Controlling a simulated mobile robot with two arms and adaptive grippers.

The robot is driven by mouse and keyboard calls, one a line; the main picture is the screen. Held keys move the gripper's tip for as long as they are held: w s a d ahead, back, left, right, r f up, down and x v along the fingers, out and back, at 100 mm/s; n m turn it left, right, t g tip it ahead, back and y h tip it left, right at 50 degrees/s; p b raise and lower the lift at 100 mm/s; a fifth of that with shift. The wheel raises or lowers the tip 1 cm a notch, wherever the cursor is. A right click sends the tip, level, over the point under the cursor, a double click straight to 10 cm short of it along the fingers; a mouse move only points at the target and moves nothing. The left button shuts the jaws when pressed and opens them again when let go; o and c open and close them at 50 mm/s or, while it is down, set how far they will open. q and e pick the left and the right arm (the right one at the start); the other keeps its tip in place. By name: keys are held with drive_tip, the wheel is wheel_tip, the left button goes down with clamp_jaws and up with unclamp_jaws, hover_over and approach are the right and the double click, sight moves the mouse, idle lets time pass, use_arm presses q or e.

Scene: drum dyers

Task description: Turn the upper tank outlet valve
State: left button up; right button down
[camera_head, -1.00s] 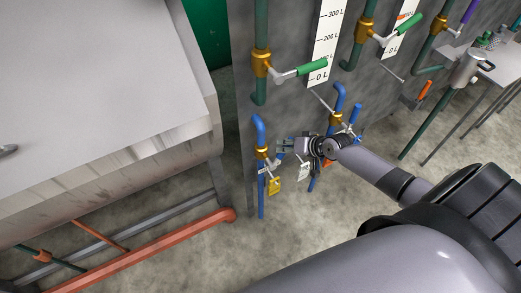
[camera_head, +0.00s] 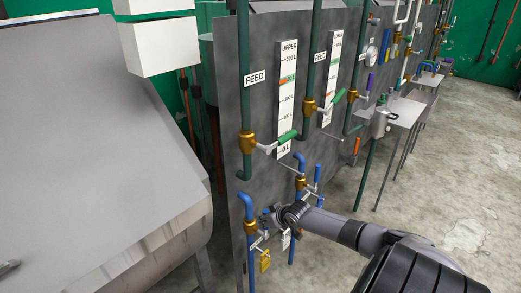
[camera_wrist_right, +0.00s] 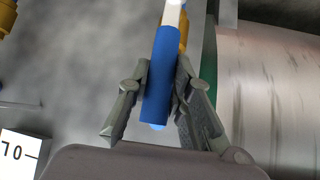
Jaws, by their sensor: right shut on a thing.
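The outlet valve is a brass body (camera_head: 250,227) on a blue pipe (camera_head: 226,201), low on the grey panel under the UPPER level gauge (camera_head: 287,92). Its blue lever handle (camera_wrist_right: 160,80) shows clearly in the right wrist view. My right gripper (camera_head: 268,221) is at this valve; in the wrist view its two fingers (camera_wrist_right: 160,95) are shut on the blue handle, one on each side. In the head view the gripper hides most of the handle. My left gripper is not in view.
A second brass valve (camera_head: 300,183) with blue pipe and handle stands close to the right. Green-handled feed valves (camera_head: 247,142) are above. A large grey tank (camera_head: 80,150) fills the left. Open floor lies at right.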

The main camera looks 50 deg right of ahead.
idle(0.3)
drive_tip(key=c, duration=1.7)
unclamp_jaws()
drive_tip(key=shift+o, duration=1.3)
drive_tip(key=shift+f, duration=0.1)
drive_tip(key=shift+s+a+r, duration=0.1)
drive_tip(key=shift+s+r, duration=0.2)
drive_tip(key=shift+s, duration=0.05)
drive_tip(key=v, duration=1.1)
